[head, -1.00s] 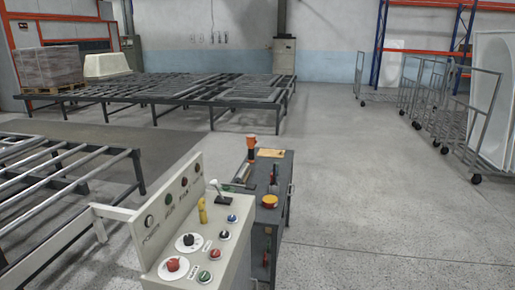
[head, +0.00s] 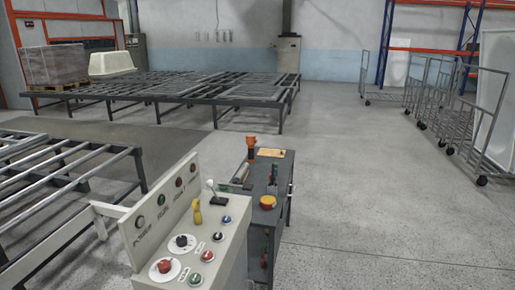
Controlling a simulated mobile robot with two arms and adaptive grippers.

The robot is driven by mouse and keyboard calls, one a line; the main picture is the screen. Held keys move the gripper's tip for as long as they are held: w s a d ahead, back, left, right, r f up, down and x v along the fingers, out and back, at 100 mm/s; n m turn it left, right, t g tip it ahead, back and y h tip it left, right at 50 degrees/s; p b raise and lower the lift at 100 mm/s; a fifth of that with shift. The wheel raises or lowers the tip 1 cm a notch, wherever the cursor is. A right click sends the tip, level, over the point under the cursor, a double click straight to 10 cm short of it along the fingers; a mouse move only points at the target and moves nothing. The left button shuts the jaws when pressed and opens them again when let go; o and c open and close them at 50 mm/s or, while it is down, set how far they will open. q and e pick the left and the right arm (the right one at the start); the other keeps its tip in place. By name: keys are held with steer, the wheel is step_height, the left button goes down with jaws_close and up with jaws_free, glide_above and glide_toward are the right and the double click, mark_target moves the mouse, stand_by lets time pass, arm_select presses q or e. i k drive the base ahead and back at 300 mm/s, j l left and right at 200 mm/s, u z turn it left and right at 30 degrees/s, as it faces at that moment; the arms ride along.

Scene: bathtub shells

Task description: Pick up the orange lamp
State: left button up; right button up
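An orange item with a dark body (head: 251,147), which looks like the orange lamp, stands upright at the back left of the dark workbench top (head: 281,177). It is small in the picture, so its details are hard to make out. Neither of my grippers is in the head view.
A control console (head: 232,240) with knobs and a yellow item (head: 197,213) stands just left of the workbench. The bench also holds a yellow-red round object (head: 267,202). Metal roller frames (head: 60,165) lie left, wire carts (head: 415,90) right. Floor right of the bench is clear.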

mark_target(250, 137)
steer(key=i+l+u, duration=0.45)
steer(key=i+l, duration=1.8)
steer(key=l, duration=0.1)
